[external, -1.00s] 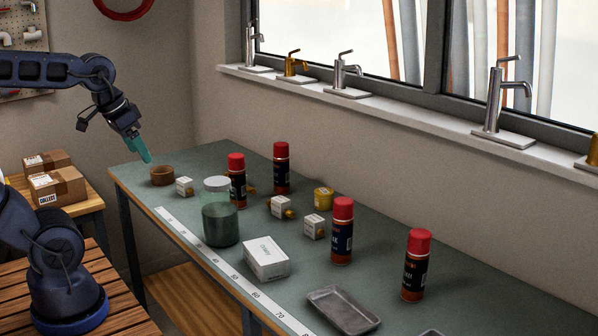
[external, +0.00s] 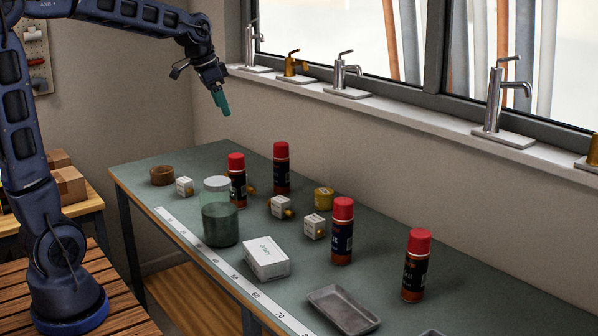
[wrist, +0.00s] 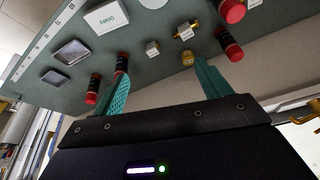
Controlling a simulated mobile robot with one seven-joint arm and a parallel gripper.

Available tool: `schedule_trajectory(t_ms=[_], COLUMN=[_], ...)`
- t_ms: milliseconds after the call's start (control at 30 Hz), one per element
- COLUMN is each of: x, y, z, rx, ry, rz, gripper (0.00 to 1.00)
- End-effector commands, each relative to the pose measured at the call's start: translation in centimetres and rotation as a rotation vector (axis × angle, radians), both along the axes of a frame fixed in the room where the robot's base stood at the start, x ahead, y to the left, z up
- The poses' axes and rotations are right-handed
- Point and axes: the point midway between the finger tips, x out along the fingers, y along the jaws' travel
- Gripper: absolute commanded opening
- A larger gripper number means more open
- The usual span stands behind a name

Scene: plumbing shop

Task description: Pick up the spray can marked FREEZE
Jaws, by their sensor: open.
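Several black spray cans with red caps and orange bottoms stand upright on the green bench. Two stand towards the back, the back left can (external: 237,180) partly behind a jar and the back can (external: 281,168) near the wall. The middle can (external: 342,231) and the right can (external: 416,265) stand nearer. Their labels are too small to read, so I cannot tell which is marked FREEZE. The cans also show in the wrist view, two at left, including one (wrist: 93,88), and two at upper right, including one (wrist: 229,45). My gripper (external: 221,102), with teal fingers, is open, empty and high above the bench.
Small boxes with brass fittings (external: 314,227) and a yellow roll (external: 323,198) lie between cans. The window sill (external: 400,112) holds several taps.

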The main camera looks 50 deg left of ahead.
Motion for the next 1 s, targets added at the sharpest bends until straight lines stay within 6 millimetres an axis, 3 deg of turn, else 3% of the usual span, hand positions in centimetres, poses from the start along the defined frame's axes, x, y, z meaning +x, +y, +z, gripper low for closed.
schedule_trajectory(t_ms=[100, 467, 767, 1000], x=[3.8, 14.1, 21.8, 27.0], y=[1.6, 6.8, 12.1, 16.7], z=[-0.8, -4.3, -9.2, -14.1], rx=[-0.004, -0.016, -0.029, -0.04], ry=[0.007, 0.005, -0.008, -0.027], rz=[-0.035, -0.15, -0.242, -0.308], gripper=[0.76, 0.76, 0.76, 0.76])
